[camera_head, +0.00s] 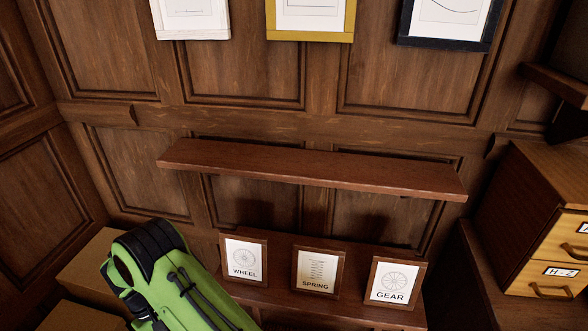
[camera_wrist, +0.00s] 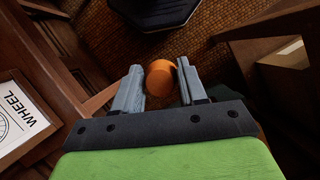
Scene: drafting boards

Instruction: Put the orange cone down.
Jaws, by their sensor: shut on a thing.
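The orange cone (camera_wrist: 160,78) shows in the wrist view, between the two grey fingers of my gripper (camera_wrist: 160,88). My gripper is shut on it. Only a rounded orange part of the cone is visible, seen nearly end-on, over a brown woven floor. The cone does not show in the head view. There, my green and black arm fills the lower left, and the fingers are out of frame.
A bare wooden shelf (camera_head: 310,168) crosses the panelled wall. Below it, framed WHEEL (camera_head: 244,259), SPRING (camera_head: 317,269) and GEAR (camera_head: 393,281) cards stand on a lower ledge. Drawers (camera_head: 552,250) stand at right. Cardboard boxes (camera_head: 88,262) sit at lower left.

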